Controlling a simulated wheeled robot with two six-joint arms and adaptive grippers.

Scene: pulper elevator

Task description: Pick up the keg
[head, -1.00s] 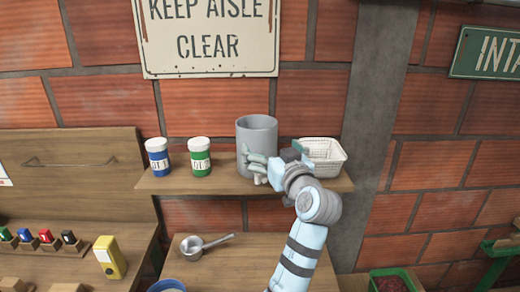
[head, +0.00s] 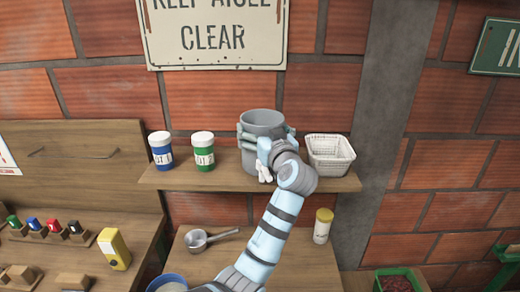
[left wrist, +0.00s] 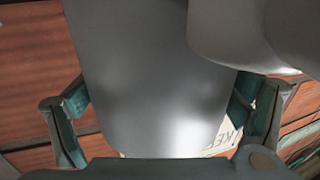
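The keg (head: 262,118) is a plain grey cylinder standing upright on the wooden wall shelf, between the green jar and the white basket. My left gripper (head: 265,133) is at the front of the keg, with one finger on each side of it. In the left wrist view the keg (left wrist: 150,80) fills the space between the spread fingers of my left gripper (left wrist: 160,110). The finger pads are very close to its sides; I cannot tell whether they press on it. The keg's lower part is partly hidden by the gripper. My right gripper is not in view.
A blue jar (head: 161,150) and a green jar (head: 203,152) stand left of the keg on the shelf (head: 170,181). A white basket (head: 330,153) is close on the right. Below are a saucepan (head: 197,240) and a yellow-lidded jar (head: 322,226). The wall is behind.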

